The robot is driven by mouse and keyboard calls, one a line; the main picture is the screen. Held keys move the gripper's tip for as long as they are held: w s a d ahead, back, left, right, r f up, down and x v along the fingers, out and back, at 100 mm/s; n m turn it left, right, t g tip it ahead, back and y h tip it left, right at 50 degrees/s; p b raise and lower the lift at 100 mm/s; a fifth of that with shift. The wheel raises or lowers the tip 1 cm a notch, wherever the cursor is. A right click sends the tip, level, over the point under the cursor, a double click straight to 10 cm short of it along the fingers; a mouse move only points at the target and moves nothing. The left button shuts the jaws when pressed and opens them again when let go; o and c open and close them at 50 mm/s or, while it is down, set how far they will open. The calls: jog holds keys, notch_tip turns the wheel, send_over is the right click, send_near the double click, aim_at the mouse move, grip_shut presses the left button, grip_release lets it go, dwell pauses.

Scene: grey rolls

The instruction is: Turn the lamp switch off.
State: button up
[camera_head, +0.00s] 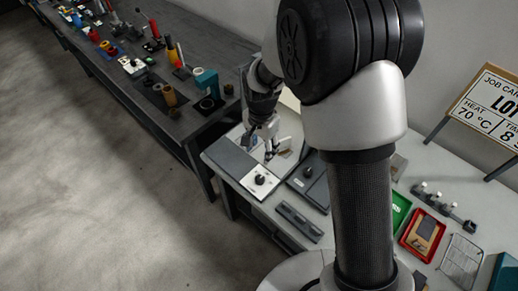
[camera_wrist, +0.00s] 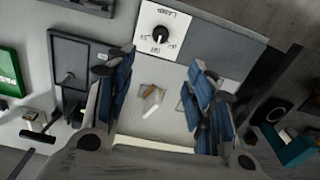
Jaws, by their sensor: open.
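The lamp switch is a black rotary knob (camera_head: 260,180) on a white square plate (camera_head: 249,186), set on a grey panel on the light bench. In the wrist view the knob (camera_wrist: 160,35) shows at the top centre, with the upside-down word LAMP on its plate (camera_wrist: 178,22). Its pointer setting is too small to read surely. My gripper (camera_head: 259,148) hangs above the bench, behind the knob in the head view. In the wrist view its blue-padded fingers (camera_wrist: 155,78) are spread wide with nothing between them, and the knob lies beyond the fingertips, apart from them.
A dark tray-like box (camera_head: 310,182) lies right of the switch plate. A dark bench (camera_head: 190,112) with tools stands to the left.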

aim_at(260, 179)
notch_tip(260, 179, down, 18)
jog(key=b, duration=0.3)
jog(key=shift+a+f+b, duration=0.15)
jog(key=shift+f+b, duration=0.05)
jog(key=shift+b, duration=0.15)
jog(key=shift+c, duration=0.4)
jog(key=c, duration=1)
jog(key=n, duration=0.6)
jog(key=shift+b, duration=0.4)
jog(key=n, duration=0.5)
jog(key=shift+n, duration=0.3)
